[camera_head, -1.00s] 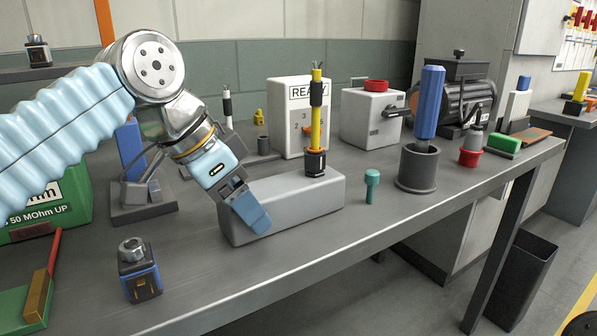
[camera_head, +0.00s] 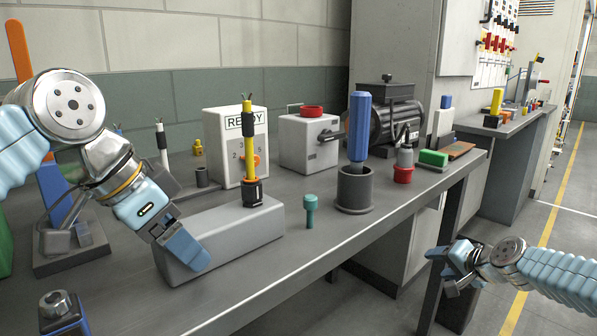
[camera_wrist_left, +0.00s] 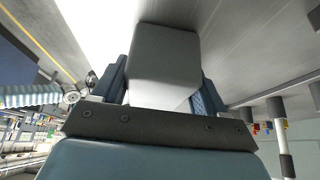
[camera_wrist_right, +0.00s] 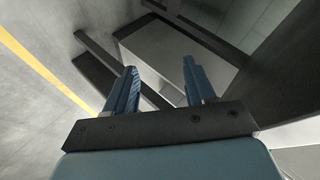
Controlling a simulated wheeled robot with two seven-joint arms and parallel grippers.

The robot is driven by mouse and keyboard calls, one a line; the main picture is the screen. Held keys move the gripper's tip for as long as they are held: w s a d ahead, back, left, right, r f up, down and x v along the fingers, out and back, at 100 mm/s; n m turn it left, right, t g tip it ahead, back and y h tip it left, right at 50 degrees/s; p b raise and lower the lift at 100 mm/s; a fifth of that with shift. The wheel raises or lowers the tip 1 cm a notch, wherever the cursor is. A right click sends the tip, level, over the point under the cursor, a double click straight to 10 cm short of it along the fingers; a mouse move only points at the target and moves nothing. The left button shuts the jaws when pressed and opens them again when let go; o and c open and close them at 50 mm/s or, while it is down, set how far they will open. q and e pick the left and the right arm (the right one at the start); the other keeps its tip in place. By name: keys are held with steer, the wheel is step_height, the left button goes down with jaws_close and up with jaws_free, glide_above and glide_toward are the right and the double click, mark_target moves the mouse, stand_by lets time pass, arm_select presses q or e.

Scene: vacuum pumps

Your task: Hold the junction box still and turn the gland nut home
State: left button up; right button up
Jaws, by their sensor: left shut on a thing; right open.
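The junction box (camera_head: 225,238) is a long grey block on the near part of the bench. The dark gland nut (camera_head: 252,192) stands upright on its far right end, with a yellow cable (camera_head: 249,157) rising through it. My left gripper (camera_head: 187,252) is shut on the box's near left end. In the left wrist view, the box (camera_wrist_left: 165,60) lies between the two fingers. My right gripper (camera_head: 447,262) is off the bench's front edge at the right, well away from the nut. In the right wrist view its fingers (camera_wrist_right: 158,85) are apart with nothing between them.
A teal peg (camera_head: 310,212) and a grey cup (camera_head: 355,190) holding a blue handle stand right of the box. Behind are a READY panel (camera_head: 225,150) and a grey box with a red knob (camera_head: 305,142). Free air lies in front of the bench edge.

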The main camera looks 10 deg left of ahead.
steer(key=s+a+r+n+t+y, duration=0.1)
steer(key=s+r+t, duration=0.15)
steer(key=r, duration=1.15)
steer(key=s+r+n+t+y, duration=0.1)
steer(key=s+r+n, duration=0.15)
steer(key=r, duration=1.15)
steer(key=s+a+r+n+g+y, duration=0.1)
steer(key=s+a+r+n+y, duration=0.15)
steer(key=a+r, duration=0.2)
steer(key=n+g+y, duration=0.4)
steer(key=n+g, duration=0.6)
steer(key=n, duration=0.7)
glide_toward(259, 201)
steer(key=a, duration=0.3)
steer(key=shift+w+d+r, duration=0.15)
steer(key=shift+w+r, duration=0.2)
steer(key=shift+w, duration=0.15)
steer(key=shift+x, duration=3.5)
steer(key=shift+s, duration=0.1)
steer(key=shift+c, duration=0.4)
